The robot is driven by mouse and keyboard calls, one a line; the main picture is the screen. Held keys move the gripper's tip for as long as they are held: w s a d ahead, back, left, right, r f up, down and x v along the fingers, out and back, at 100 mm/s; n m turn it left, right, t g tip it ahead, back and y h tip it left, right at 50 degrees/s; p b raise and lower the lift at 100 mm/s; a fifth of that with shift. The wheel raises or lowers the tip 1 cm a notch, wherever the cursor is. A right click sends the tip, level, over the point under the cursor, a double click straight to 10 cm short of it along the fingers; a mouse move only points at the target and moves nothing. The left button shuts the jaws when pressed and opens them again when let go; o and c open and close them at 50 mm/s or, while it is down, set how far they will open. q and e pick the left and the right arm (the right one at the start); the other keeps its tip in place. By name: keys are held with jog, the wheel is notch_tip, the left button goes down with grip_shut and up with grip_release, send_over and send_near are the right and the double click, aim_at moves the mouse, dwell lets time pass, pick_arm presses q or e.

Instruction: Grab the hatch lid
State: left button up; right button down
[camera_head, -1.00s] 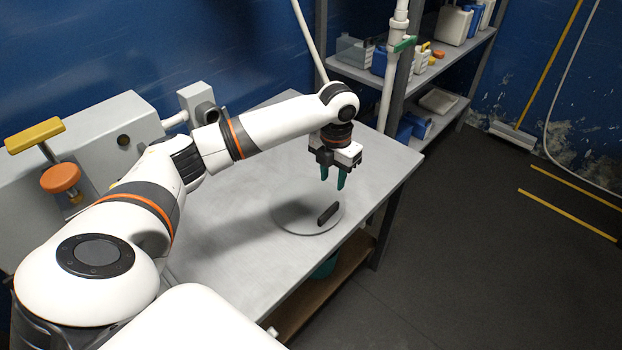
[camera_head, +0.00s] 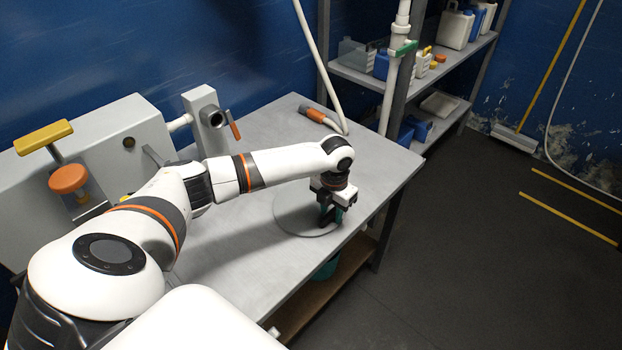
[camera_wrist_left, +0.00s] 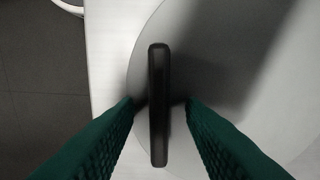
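The hatch lid (camera_head: 287,222) is a round grey disc lying flat on the table near its right edge. Its dark bar handle (camera_wrist_left: 158,105) stands between my left fingers in the left wrist view. My left gripper (camera_head: 331,220) is over the lid, pointing down, and hides most of the handle in the head view. Its green fingers (camera_wrist_left: 160,112) are open on both sides of the handle, with a gap on each side. My right gripper is not in view.
The grey table (camera_head: 240,255) is mostly clear. A hose with an orange grip (camera_head: 322,117) lies at its back. A grey machine with a yellow handle (camera_head: 43,136) and an orange knob (camera_head: 69,179) stands at left. A shelf (camera_head: 450,65) holds containers.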

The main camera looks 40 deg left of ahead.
pick_arm(q)
grip_shut()
